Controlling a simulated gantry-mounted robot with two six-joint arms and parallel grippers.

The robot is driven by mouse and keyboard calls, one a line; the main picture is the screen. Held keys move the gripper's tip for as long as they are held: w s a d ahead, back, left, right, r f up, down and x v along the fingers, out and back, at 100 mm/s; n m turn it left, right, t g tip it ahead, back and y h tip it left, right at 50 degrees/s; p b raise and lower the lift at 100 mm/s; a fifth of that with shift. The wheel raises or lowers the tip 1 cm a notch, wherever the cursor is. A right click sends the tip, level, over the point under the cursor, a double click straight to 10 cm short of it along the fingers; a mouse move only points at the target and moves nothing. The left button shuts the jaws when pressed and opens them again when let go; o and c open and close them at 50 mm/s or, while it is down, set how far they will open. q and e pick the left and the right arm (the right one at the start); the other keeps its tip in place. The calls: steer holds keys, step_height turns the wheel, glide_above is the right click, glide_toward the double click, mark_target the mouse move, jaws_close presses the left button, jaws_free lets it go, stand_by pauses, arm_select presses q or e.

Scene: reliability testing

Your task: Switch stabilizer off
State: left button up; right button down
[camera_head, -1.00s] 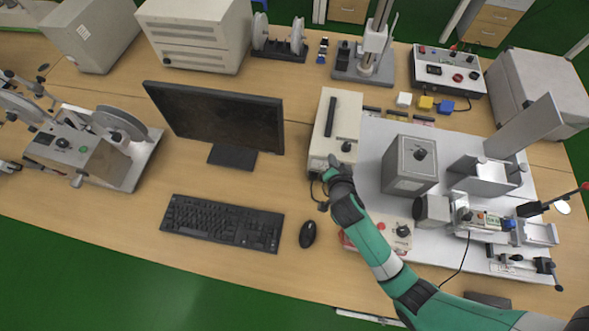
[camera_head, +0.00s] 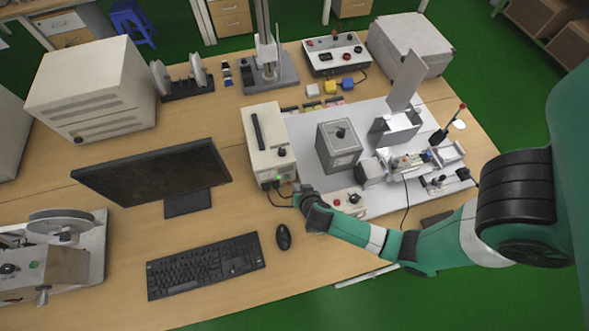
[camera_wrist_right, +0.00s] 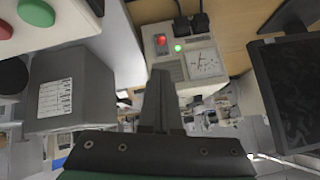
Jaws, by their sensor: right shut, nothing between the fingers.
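The stabilizer is a cream box (camera_head: 262,140) with a dark handle on top, standing right of the monitor. In the right wrist view its front panel (camera_wrist_right: 185,72) shows a red rocker switch (camera_wrist_right: 161,40), a bright green lamp (camera_wrist_right: 178,48) and a dial gauge (camera_wrist_right: 205,63). The red switch looks lit. My right gripper (camera_head: 302,191) is just in front and to the right of the stabilizer's front. In the right wrist view its fingers (camera_wrist_right: 160,80) are shut and empty, pointing toward the panel and apart from the switch. My left gripper is not in view.
Black plugs and cables (camera_head: 278,186) hang at the stabilizer's front. A mouse (camera_head: 283,237) and keyboard (camera_head: 205,265) lie in front.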

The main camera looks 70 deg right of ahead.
steer(key=b, duration=0.7)
glide_toward(288, 180)
steer(key=d+x, duration=0.1)
steer(key=x, duration=0.3)
steer(key=shift+w+d+f, duration=0.25)
steer(key=shift+w+d, duration=0.1)
steer(key=shift+d, duration=0.1)
